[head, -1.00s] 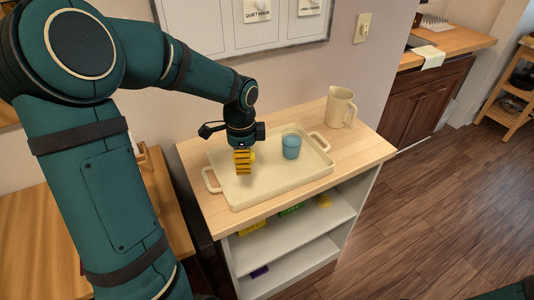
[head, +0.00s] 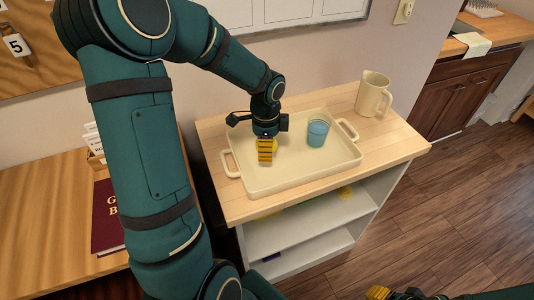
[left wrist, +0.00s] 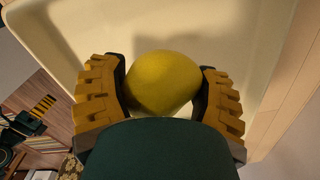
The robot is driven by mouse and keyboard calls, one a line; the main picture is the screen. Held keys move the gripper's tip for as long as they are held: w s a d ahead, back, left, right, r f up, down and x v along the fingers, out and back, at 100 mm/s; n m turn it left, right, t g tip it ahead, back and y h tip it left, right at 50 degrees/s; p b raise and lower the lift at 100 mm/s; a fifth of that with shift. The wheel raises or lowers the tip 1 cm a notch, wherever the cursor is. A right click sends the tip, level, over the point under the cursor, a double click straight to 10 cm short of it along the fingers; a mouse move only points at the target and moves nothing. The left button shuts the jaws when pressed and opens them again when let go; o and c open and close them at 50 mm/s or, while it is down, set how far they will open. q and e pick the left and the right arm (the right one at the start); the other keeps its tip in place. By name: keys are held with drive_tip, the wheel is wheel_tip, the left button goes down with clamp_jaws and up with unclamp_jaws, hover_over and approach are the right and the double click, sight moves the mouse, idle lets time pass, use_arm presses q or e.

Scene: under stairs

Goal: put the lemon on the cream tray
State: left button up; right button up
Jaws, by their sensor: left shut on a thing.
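The yellow lemon (left wrist: 165,82) sits between the two yellow ribbed fingers of my left gripper (left wrist: 160,100) in the left wrist view. In the head view my left gripper (head: 265,150) is over the left half of the cream tray (head: 262,187), with a bit of the lemon showing behind the fingers. It is shut on the lemon, at or just above the tray floor; whether the lemon touches the tray I cannot tell. My right gripper (head: 378,292) shows only partly at the bottom edge, away from the tray.
A blue cup (head: 317,132) stands on the tray's right half. A cream pitcher (head: 373,94) stands on the wooden top (head: 405,140) right of the tray. Shelves (head: 300,225) are below. A dark red book (head: 106,218) lies on a wooden table at the left.

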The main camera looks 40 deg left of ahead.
use_arm(q)
drive_tip(key=shift+f+b, duration=0.35)
drive_tip(key=shift+f, duration=1.25)
drive_tip(key=shift+f, duration=0.15)
drive_tip(key=o, duration=1.3)
drive_tip(key=shift+r, duration=0.3)
wheel_tip(320, 180, up, 12)
drive_tip(key=p, duration=0.2)
drive_tip(key=shift+f+p, duration=0.1)
drive_tip(key=shift+p, duration=0.3)
drive_tip(key=shift+f, duration=0.1)
